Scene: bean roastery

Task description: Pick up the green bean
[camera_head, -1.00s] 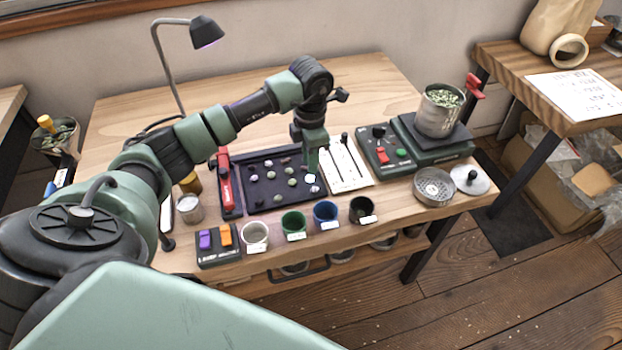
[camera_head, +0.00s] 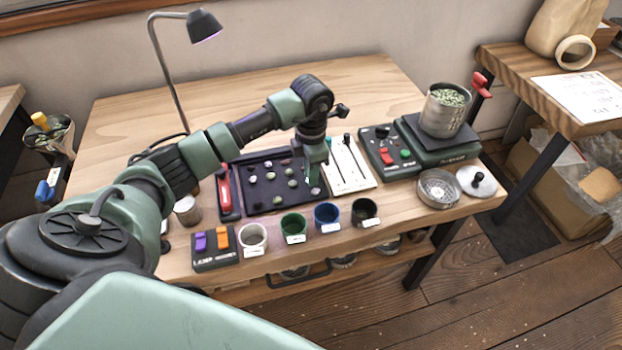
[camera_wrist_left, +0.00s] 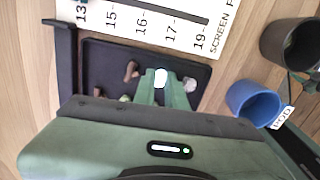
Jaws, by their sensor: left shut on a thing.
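My left gripper (camera_head: 313,184) reaches down to the right front part of the dark bean tray (camera_head: 262,208). In the left wrist view its fingertips (camera_wrist_left: 163,86) are closed on a small pale, brightly lit bean (camera_wrist_left: 161,77), low at the tray. Its colour is washed out, so I cannot tell how green it is. A greyish bean (camera_wrist_left: 190,85) lies just beside the fingers. Several other beans, pale, greenish, brown and dark, lie spread over the tray, including a greenish one (camera_head: 291,184). My right gripper is not in view.
Cream (camera_head: 253,237), green (camera_head: 293,226), blue (camera_head: 327,215) and black (camera_head: 365,211) cups line the front edge. A white screen card (camera_head: 350,172) lies right of the tray, then a scale (camera_head: 440,145) with a bean-filled pot (camera_head: 444,117). A desk lamp (camera_head: 203,25) stands behind.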

